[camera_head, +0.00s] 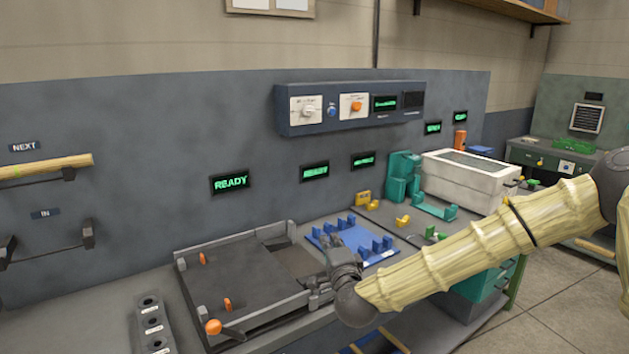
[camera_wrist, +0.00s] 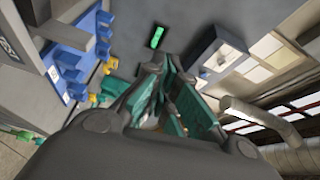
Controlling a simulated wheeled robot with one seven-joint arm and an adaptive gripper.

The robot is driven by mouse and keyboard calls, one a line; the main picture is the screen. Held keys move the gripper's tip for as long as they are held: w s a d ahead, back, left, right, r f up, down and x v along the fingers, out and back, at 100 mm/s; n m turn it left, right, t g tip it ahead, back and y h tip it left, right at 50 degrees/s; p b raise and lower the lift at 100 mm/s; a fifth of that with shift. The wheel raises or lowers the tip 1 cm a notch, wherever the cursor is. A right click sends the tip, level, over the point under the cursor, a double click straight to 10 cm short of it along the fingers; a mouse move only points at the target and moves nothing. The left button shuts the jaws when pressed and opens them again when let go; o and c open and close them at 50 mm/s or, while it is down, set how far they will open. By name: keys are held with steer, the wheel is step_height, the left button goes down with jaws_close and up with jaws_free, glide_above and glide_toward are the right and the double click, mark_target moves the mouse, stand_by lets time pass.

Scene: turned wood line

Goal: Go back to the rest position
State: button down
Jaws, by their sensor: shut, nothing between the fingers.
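My gripper (camera_head: 342,250) is at the end of my arm in the head view, above the bench between the dark grey tray-like fixture (camera_head: 240,268) and the blue fixture (camera_head: 356,240). It points up and is small and partly blurred there. In the wrist view, my gripper (camera_wrist: 163,66) has its fingers close together with nothing held between them. The blue fixture also shows in the wrist view (camera_wrist: 70,62), at the left.
A control box (camera_head: 345,124) juts from the grey back panel above the bench. A wooden turned bar (camera_head: 50,167) lies on the upper wall holder at left. A white-topped machine (camera_head: 470,190) stands at right. A three-button block (camera_head: 152,320) is at front left.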

steer(key=s+f+n+g, duration=0.2)
steer(key=s+f, duration=0.2)
steer(key=f, duration=0.3)
steer(key=s+a+f+n+g+y, duration=0.15)
steer(key=s+f, duration=0.25)
steer(key=f, duration=0.4)
steer(key=s+f+n+g, duration=0.2)
steer(key=s+f, duration=0.1)
steer(key=f, duration=0.4)
steer(key=s+d+f+n+g, duration=0.4)
steer(key=s+f+g, duration=0.1)
steer(key=s+f, duration=0.9)
steer(key=s+d+f+n+g+h, duration=0.1)
steer(key=s+d+f+g, duration=0.1)
steer(key=s+d, duration=0.3)
steer(key=s+d+f+n+g+h, duration=0.2)
steer(key=s+d+f, duration=0.3)
steer(key=s, duration=0.8)
steer(key=s+d+f+n+g+h, duration=0.1)
steer(key=s+d+f+g+h, duration=0.1)
steer(key=s+d, duration=0.4)
steer(key=s+f+g, duration=0.1)
steer(key=s, duration=0.2)
steer(key=shift+s+f+n, duration=0.3)
steer(key=shift+s+n, duration=0.05)
steer(key=shift+s, duration=0.05)
